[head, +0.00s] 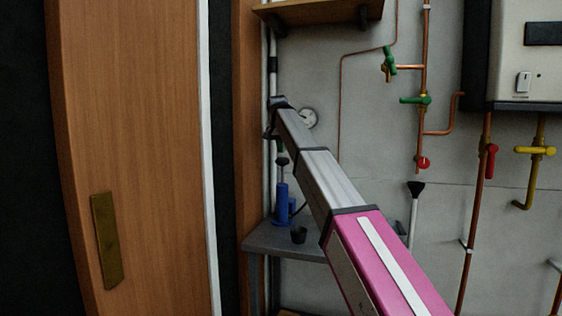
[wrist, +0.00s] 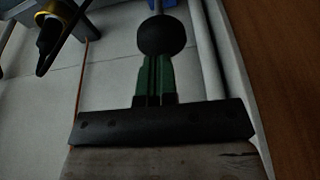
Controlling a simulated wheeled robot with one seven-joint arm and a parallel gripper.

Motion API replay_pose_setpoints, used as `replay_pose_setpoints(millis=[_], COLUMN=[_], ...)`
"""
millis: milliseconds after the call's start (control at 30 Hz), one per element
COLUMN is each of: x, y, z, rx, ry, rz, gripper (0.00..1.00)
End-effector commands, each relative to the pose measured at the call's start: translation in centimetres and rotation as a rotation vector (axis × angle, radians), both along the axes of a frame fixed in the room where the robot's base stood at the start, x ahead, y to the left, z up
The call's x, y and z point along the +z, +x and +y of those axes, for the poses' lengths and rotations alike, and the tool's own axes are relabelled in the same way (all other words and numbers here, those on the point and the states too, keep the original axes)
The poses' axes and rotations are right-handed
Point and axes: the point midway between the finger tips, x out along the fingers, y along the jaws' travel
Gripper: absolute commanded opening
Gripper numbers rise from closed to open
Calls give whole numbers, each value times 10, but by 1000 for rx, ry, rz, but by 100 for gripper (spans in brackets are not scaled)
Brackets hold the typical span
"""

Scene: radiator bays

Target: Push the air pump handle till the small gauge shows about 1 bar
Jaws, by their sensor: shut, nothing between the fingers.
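The blue air pump (head: 283,204) stands upright on a grey shelf. Its handle, a black knob (head: 282,162) on a thin rod, is raised above the body. The knob also shows in the wrist view (wrist: 165,37). My gripper (head: 280,151) points down just above the knob, with its green fingers (wrist: 154,78) shut and empty. The fingertips appear close to the knob; I cannot tell whether they touch it. A small round white gauge (head: 309,118) is partly hidden behind my arm; its reading is too small to make out.
A wooden door (head: 140,150) is at left. Copper pipes with green valves (head: 415,99) run along the wall at right. A yellow-and-black fitting (wrist: 50,32) shows in the wrist view.

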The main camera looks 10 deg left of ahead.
Motion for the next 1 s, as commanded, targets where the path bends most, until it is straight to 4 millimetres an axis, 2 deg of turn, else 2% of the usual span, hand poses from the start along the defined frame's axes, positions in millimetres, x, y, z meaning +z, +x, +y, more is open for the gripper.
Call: replay_pose_setpoints(millis=[100, 333, 500, 1000], x=[24, 49, 55, 55], y=[-6, -14, -16, -16], z=[2, 3, 2, 2], rx=[0, 0, 0, 0], ry=[1, 1, 0, 0], rz=[-2, -1, -1, -1], gripper=[0, 0, 0, 0])
